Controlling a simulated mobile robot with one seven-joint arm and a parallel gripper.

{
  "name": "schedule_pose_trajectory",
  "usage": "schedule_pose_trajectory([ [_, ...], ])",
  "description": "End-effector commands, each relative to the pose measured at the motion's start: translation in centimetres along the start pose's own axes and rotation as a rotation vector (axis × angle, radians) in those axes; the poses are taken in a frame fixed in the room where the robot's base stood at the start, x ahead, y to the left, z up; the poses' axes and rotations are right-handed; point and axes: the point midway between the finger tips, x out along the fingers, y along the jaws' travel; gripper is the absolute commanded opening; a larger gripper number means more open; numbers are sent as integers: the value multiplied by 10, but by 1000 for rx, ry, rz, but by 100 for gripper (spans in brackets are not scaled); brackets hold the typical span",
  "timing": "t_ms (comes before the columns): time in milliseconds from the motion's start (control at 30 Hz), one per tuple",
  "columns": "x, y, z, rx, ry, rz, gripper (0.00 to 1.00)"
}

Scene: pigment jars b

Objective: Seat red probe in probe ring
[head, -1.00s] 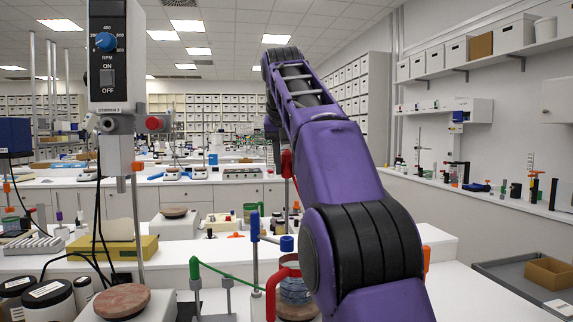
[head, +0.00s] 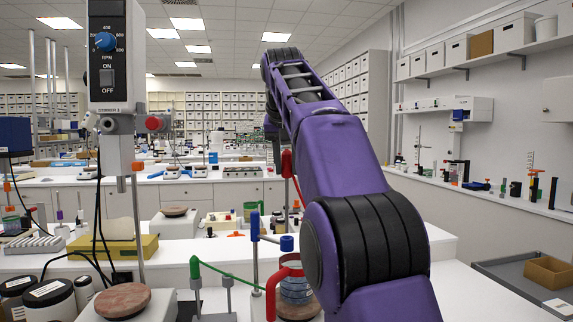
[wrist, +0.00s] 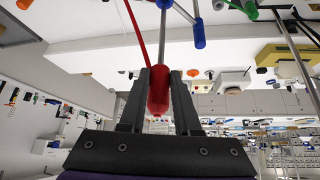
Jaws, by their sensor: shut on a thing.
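The red probe (wrist: 158,92) has a thick red handle, a grey metal shaft and a red cable. In the wrist view my gripper (wrist: 160,72) is shut on its handle, with one dark finger on each side. In the head view the red probe (head: 287,163) hangs upright left of my purple arm, above the bench; most of my gripper is hidden there. A blue clamp piece (head: 286,243) sits below the probe, beside a blue-topped post (head: 255,228). The blue piece also shows in the wrist view (wrist: 199,34), close to the shaft. I cannot make out the probe ring clearly.
A red-handled jug (head: 295,290) stands under the blue clamp piece, partly behind my arm. A green bar (head: 225,275) on grey stands is left of it. An overhead stirrer (head: 118,60) rises at the left, above a round reddish plate (head: 123,301).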

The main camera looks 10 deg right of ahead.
Motion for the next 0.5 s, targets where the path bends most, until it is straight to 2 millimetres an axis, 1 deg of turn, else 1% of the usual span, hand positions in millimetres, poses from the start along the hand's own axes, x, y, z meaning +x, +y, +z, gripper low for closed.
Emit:
schedule_pose_trajectory([
  [500,10,0,7,0,0,0,0],
])
